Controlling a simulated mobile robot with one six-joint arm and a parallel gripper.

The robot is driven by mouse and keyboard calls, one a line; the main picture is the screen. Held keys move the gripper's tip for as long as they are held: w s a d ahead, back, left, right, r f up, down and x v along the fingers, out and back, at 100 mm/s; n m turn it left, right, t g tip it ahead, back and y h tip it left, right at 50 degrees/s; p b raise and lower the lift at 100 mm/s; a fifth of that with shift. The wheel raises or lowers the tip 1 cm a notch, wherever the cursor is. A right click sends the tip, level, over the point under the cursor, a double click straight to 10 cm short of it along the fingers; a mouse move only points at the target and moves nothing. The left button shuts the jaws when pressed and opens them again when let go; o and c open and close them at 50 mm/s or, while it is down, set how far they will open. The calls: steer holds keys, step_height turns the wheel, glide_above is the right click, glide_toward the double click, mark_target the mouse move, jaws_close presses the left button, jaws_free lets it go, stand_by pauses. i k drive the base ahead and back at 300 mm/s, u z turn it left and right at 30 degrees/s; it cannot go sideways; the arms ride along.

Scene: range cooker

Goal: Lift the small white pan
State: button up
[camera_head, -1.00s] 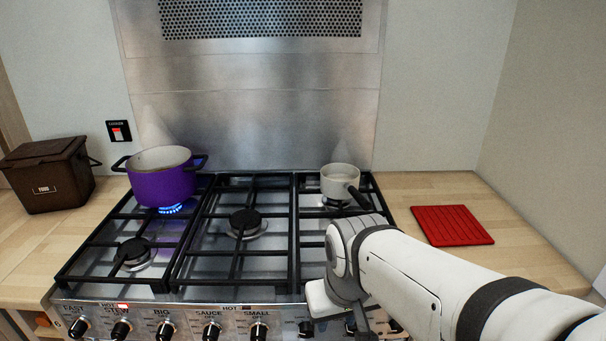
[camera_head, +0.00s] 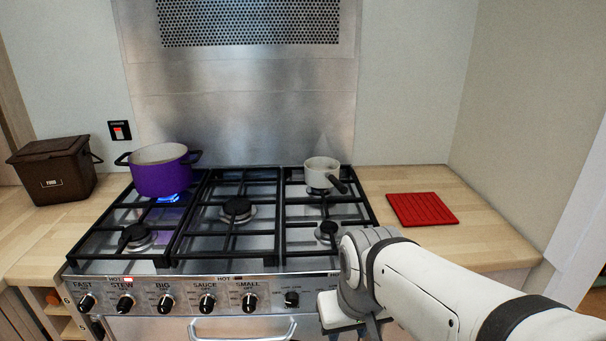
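The small white pan (camera_head: 321,173) stands upright on the back right burner of the cooker. Its dark handle (camera_head: 338,185) points to the front right. My arm comes in from the lower right, in front of the cooker's right side. Its end, with part of my gripper (camera_head: 345,331), is at the bottom edge of the picture, well short of the pan and apart from it. The fingertips are cut off or hidden, so I cannot tell whether they are open.
A purple pot (camera_head: 163,175) stands over a lit blue flame at the back left. Black grates (camera_head: 235,232) cover the hob. A red mat (camera_head: 421,209) lies on the right worktop. A brown food bin (camera_head: 54,171) stands at the left. The middle and front right burners are bare.

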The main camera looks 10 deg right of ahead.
mark_target(322, 170)
steer(key=z, duration=0.2)
steer(key=i, duration=0.5)
steer(key=u, duration=1.5)
steer(key=k, duration=0.95)
steer(key=z, duration=1.1)
steer(key=i, duration=0.95)
